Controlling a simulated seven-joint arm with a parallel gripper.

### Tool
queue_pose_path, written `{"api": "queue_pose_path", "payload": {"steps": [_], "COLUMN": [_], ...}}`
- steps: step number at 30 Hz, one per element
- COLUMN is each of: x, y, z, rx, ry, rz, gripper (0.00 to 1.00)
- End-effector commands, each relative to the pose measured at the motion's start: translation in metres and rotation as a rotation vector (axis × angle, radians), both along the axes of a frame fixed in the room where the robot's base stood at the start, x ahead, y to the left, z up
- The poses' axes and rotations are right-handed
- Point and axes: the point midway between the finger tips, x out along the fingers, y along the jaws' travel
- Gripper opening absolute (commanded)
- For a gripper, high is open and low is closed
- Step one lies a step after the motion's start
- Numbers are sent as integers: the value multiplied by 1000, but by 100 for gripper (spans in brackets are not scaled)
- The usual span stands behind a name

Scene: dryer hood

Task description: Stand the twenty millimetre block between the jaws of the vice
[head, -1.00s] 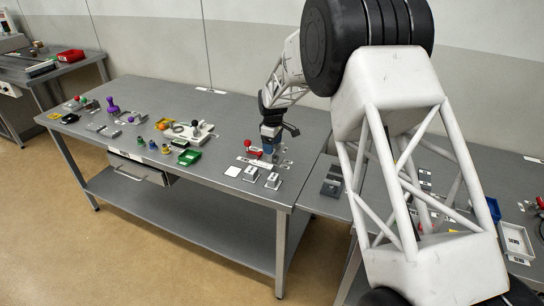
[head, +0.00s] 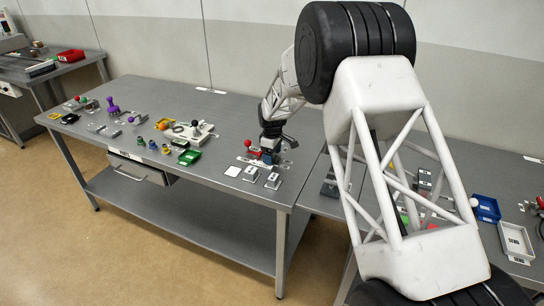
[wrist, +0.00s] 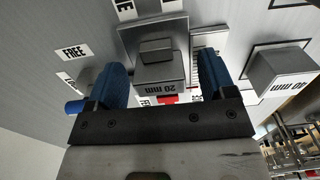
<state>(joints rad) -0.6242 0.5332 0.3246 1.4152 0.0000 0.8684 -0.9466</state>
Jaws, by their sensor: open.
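My gripper (head: 270,142) is over the right part of the middle table, pointing down. In the wrist view its two blue fingers (wrist: 162,82) are open, one on each side of a grey block (wrist: 160,74) marked "20 mm", whose label is upside down. A narrow gap shows at the right finger; I cannot tell whether the left finger touches. A red ball handle (head: 248,143) stands just left of my gripper in the head view. It seems to belong to the vice, whose jaws I cannot make out behind my gripper.
Another labelled grey block (wrist: 283,70) stands to the right in the wrist view. A green tray (head: 189,157) is further left.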

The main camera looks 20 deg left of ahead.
Motion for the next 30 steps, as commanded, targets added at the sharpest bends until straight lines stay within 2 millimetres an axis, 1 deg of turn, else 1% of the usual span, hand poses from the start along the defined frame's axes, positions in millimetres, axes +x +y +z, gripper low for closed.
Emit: {"api": "queue_pose_path", "payload": {"steps": [4, 12, 15, 25, 30], "x": [0, 0, 0, 0, 0], "y": [0, 0, 0, 0, 0], "z": [0, 0, 0, 2, 11], "rx": [0, 0, 0, 0, 1], "ry": [0, 0, 0, -1, -1], "rz": [0, 0, 0, 0, 0], "gripper": [77, 35, 22, 22, 22]}}
